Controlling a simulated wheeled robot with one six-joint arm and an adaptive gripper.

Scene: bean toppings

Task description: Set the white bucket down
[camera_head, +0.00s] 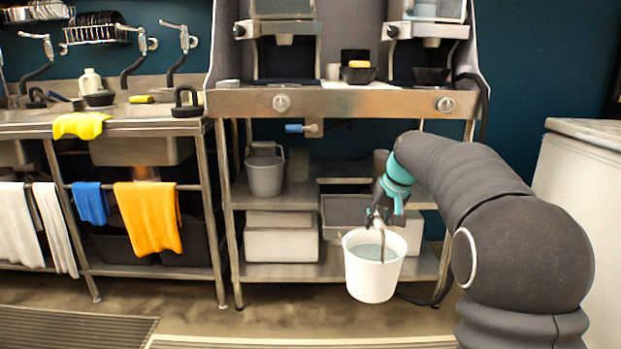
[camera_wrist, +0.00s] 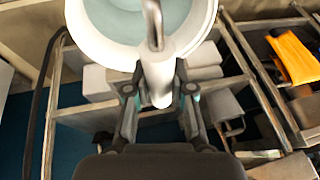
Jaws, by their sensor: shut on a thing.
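The white bucket (camera_head: 374,280) hangs from my gripper (camera_head: 380,215) in the head view, in front of the lower shelf of the steel stand. It looks upright and holds a pale, bluish liquid. My gripper is shut on the bucket's handle. In the wrist view the bucket (camera_wrist: 94,40) is at the top, with the handle's grip running down between the fingers of my gripper (camera_wrist: 160,92). The underside of the bucket hangs clear in the air, apart from the floor.
The steel stand (camera_head: 345,103) has a grey bucket (camera_head: 265,172) on its middle shelf and white boxes (camera_head: 282,240) on its lower shelf. A sink unit with an orange towel (camera_head: 148,215) stands at left. A white cabinet (camera_head: 575,205) is at right.

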